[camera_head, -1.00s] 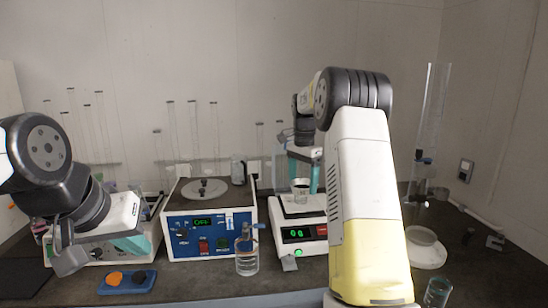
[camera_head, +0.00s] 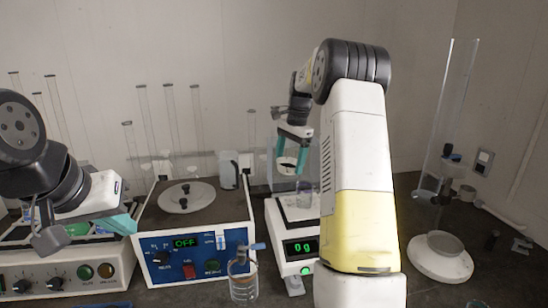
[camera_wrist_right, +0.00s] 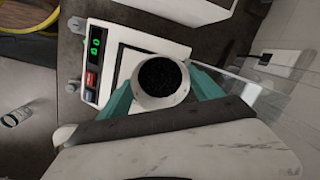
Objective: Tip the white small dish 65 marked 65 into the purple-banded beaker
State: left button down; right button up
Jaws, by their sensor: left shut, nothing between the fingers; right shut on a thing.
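My right gripper (camera_head: 292,150) is shut on a small white round dish (camera_head: 287,169), held above the balance. In the right wrist view the dish (camera_wrist_right: 161,81) sits between the teal fingers, looks level and holds dark grains. No 65 marking is readable. A clear glass beaker (camera_head: 304,195) stands on the balance pan, just below and right of the dish in the head view; I cannot make out a purple band on it. In the wrist view it is not distinguishable. My left gripper (camera_head: 117,227) is shut and empty above the left-hand device.
The balance (camera_head: 298,247) reads 0 g. A blue-fronted shaker base (camera_head: 190,247) marked OFF stands left of it, with a wash bottle (camera_head: 243,275) in front. A white round-based stand (camera_head: 440,257) is at right. Another glass (camera_head: 478,303) is cut off at the bottom edge.

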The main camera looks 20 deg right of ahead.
jog(key=shift+s+d+f+y, duration=0.1)
jog(key=shift+d+f+y, duration=0.2)
jog(key=shift+f+y, duration=0.25)
jog(key=shift+d+t+y, duration=0.1)
jog(key=shift+t+y, duration=0.2)
jog(key=shift+y, duration=0.15)
jog(key=y, duration=0.2)
jog(key=d+t+y, duration=0.1)
jog(key=shift+s+r, duration=0.1)
jog(key=shift+r, duration=0.2)
jog(key=y, duration=0.1)
jog(key=d+t+y, duration=0.1)
jog(key=y, duration=0.2)
jog(key=shift+s+d+r, duration=0.1)
jog(key=shift+s+d, duration=0.15)
jog(key=shift+s, duration=0.05)
jog(key=d+t+y, duration=0.1)
jog(key=y, duration=0.2)
jog(key=d+f+t+y, duration=0.1)
jog(key=y, duration=0.2)
jog(key=s+d+t+y, duration=0.1)
jog(key=y, duration=0.3)
jog(key=shift+s+d+f+t, duration=0.1)
jog(key=shift+d+f+t, duration=0.1)
jog(key=shift+d+t, duration=0.15)
jog(key=shift+a, duration=0.1)
